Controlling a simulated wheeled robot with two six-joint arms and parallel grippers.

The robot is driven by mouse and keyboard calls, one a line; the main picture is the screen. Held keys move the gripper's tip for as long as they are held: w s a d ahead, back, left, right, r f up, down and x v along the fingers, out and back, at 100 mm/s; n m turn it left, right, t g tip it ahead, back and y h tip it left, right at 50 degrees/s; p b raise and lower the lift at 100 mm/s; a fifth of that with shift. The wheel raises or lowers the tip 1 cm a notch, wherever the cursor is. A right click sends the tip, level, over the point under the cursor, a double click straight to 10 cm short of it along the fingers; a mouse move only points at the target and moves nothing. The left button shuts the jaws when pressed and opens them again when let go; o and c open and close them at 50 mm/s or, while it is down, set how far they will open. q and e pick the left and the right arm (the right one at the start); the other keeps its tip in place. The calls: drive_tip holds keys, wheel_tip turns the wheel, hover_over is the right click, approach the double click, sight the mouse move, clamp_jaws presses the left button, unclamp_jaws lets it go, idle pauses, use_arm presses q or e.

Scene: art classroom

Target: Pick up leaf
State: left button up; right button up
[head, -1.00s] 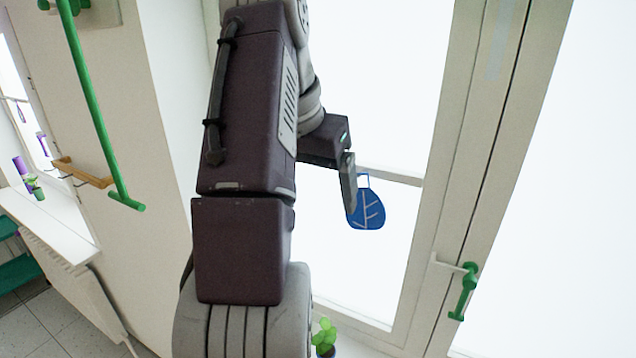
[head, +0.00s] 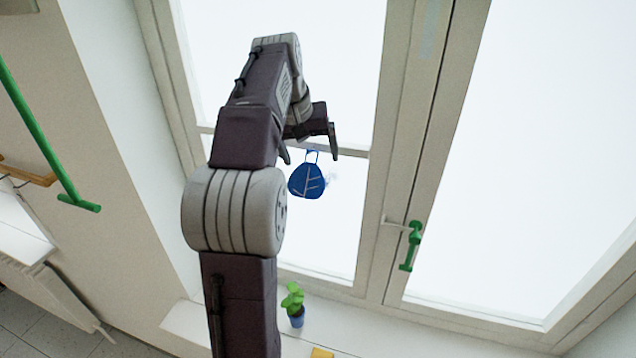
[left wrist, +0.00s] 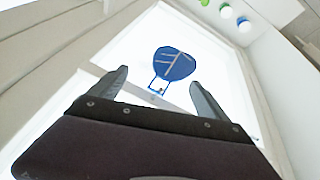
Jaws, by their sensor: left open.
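The leaf (head: 307,182) is a flat blue shape with pale veins and a blue loop at its top. It hangs from a horizontal bar across the window. My left gripper (head: 311,152) is open and empty, with its fingers just above the leaf in the head view. In the left wrist view the leaf (left wrist: 174,64) shows beyond and between the two spread fingertips of the gripper (left wrist: 157,80), with its loop toward the gripper. They look apart. My right gripper is not in view.
The window frame (head: 385,190) has a green handle (head: 411,246) to the right of the leaf. A small plant in a blue pot (head: 297,316) and a yellow object (head: 321,353) are on the sill below. A green rail (head: 45,140) is at the left.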

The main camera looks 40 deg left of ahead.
sight(314, 164)
use_arm(q)
drive_tip(key=x, duration=0.2)
drive_tip(key=p+x, duration=0.1)
drive_tip(key=x, duration=0.2)
drive_tip(key=shift+w+a+r, duration=0.1)
drive_tip(key=shift+w+r, duration=0.15)
drive_tip(key=shift+w, duration=0.15)
drive_tip(key=shift+s+r, duration=0.1)
drive_tip(key=shift+s, duration=0.05)
drive_tip(key=shift+c, duration=0.3)
drive_tip(key=shift+s, duration=0.1)
drive_tip(key=c, duration=1)
clamp_jaws()
drive_tip(key=shift+a, duration=0.2)
